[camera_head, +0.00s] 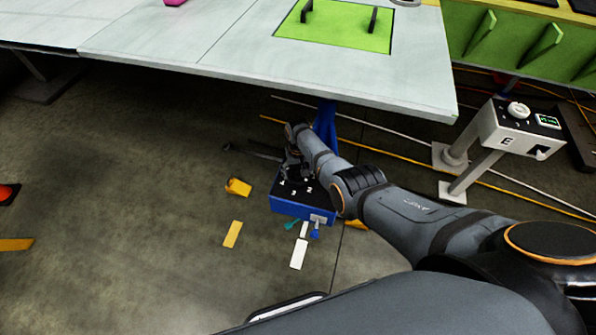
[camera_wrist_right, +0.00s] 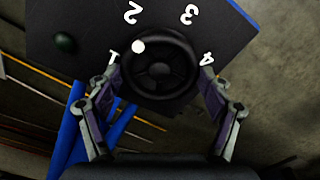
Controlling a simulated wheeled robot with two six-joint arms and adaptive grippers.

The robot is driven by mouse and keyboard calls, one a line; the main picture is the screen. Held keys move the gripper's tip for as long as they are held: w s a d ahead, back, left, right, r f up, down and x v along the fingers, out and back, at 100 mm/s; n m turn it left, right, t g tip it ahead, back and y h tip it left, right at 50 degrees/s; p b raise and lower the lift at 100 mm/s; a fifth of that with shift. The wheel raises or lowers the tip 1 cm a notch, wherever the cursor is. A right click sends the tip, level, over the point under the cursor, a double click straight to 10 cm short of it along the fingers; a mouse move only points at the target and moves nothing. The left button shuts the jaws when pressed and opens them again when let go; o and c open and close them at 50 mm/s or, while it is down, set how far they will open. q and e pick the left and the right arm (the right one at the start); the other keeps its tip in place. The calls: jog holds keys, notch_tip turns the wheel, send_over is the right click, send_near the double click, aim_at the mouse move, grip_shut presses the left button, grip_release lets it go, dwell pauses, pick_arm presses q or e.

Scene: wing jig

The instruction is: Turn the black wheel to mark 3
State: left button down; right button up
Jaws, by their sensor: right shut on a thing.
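The black wheel (camera_wrist_right: 161,84) sits on a black panel (camera_wrist_right: 75,28) with white marks 1, 2, 3 and 4 around it. Its white dot (camera_wrist_right: 138,47) points up-left, between mark 1 (camera_wrist_right: 112,56) and mark 2 (camera_wrist_right: 133,12). Mark 3 (camera_wrist_right: 189,14) is at the upper right and mark 4 (camera_wrist_right: 207,58) at the right. My right gripper (camera_wrist_right: 160,76) is shut on the wheel, one finger on each side of its rim. In the head view the arm and gripper hide most of the wheel on the blue box (camera_head: 296,208). My left gripper is not in view.
A pale table (camera_head: 230,62) with a green plate (camera_head: 340,25) overhangs behind the blue box. A white control post (camera_head: 510,130) marked E stands at the right. A dark green knob (camera_wrist_right: 66,42) is on the panel.

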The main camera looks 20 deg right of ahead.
aim_at(299, 174)
jog(key=m, duration=0.6)
jog(key=shift+m, duration=0.3)
jog(key=m, duration=0.6)
jog(key=shift+d, duration=0.1)
dwell(0.3)
jog(key=o, duration=1.1)
notch_tip(299, 174, up, 8)
jog(key=shift+s+f, duration=0.1)
jog(key=shift+f, duration=0.15)
